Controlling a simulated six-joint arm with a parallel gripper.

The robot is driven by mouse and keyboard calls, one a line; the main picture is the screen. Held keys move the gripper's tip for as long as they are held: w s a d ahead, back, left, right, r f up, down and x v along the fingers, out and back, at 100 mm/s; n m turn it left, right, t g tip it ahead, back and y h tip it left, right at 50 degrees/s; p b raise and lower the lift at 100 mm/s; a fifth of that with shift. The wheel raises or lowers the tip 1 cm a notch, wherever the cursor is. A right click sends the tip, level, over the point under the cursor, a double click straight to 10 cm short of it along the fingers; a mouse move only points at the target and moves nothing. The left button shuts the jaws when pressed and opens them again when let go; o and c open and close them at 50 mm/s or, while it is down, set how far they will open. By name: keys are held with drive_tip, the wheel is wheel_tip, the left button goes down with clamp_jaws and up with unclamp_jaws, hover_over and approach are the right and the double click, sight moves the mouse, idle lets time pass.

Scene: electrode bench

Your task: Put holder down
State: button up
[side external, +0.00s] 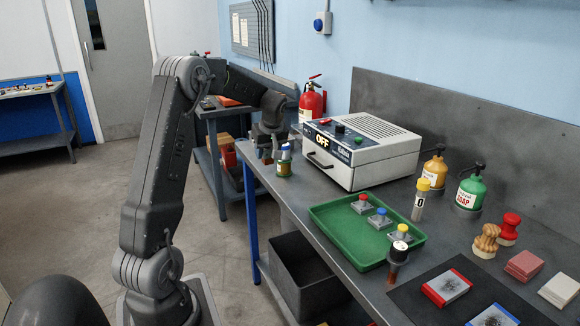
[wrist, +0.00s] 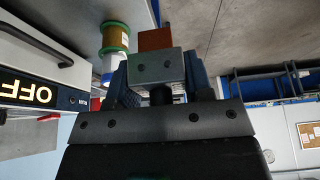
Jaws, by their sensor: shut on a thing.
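In the wrist view the block sits between the two dark blue fingers. In the side view the held holder is small and partly hidden by the gripper, and a brown bit of it (side external: 267,160) shows below the fingers. I cannot tell whether it touches anything.
A green tray (side external: 335,244) holds several knobbed metal blocks. A brown tube with a white-and-black top (side external: 397,262) stands at the tray's front edge. The bench's left edge is very near.

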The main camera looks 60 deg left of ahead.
drive_tip(key=w+d+r+m+t+h, duration=0.1)
drive_tip(key=w+d+m+t, duration=0.2)
drive_tip(key=d, duration=0.8)
drive_tip(key=w+d+m, duration=0.2)
drive_tip(key=d+m, duration=0.4)
drive_tip(key=d, duration=0.4)
drive_tip(key=w+d+f, duration=0.2)
drive_tip(key=d, duration=0.1)
drive_tip(key=w+d+f, duration=0.2)
drive_tip(key=d, duration=0.1)
drive_tip(key=w+d+f, duration=0.2)
drive_tip(key=d, duration=0.1)
drive_tip(key=shift+w+d+f, duration=0.1)
drive_tip(key=shift+w+f, duration=0.15)
drive_tip(key=shift+w, duration=0.1)
drive_tip(key=shift+w+d+f, duration=0.15)
drive_tip(key=shift+d+f, duration=0.05)
drive_tip(key=shift+f, duration=1.95)
drive_tip(key=shift+f, duration=0.15)
drive_tip(key=o, duration=1.2)
